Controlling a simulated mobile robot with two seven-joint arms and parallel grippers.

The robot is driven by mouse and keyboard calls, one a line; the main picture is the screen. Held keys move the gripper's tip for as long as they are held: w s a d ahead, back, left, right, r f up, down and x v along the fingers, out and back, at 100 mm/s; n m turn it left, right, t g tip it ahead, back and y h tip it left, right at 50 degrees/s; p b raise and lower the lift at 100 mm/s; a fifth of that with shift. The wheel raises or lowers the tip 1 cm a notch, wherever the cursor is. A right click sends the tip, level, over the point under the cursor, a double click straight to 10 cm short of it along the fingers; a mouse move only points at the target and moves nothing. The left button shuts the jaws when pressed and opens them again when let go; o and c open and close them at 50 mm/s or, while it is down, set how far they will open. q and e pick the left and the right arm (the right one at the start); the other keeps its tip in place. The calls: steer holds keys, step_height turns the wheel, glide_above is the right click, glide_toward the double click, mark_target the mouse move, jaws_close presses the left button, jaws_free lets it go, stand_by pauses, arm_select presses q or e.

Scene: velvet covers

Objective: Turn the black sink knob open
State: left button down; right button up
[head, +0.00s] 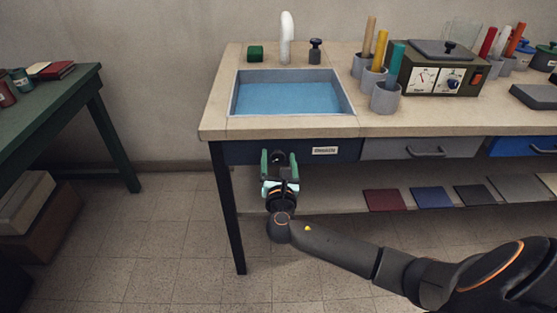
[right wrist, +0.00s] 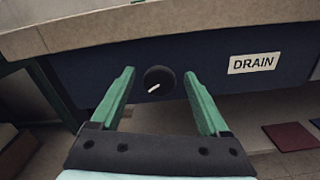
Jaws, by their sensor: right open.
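The black sink knob (right wrist: 158,81) is round with a white pointer line, on the dark blue front panel under the counter. In the right wrist view it shows between and beyond the green fingers of my right gripper (right wrist: 160,88). My right gripper is open around the line to the knob; I cannot tell whether the fingers reach past its sides. In the head view my right gripper (head: 280,160) is in front of the panel below the sink (head: 340,98), with the knob (head: 278,156) partly hidden. My left gripper is not in view.
The counter edge (right wrist: 60,35) overhangs above. A table leg (head: 228,210) stands left of my right gripper. A lower shelf (head: 330,200) with several flat colored pieces lies behind my arm. The floor in front is clear.

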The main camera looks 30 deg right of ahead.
jaws_close()
stand_by(0.5)
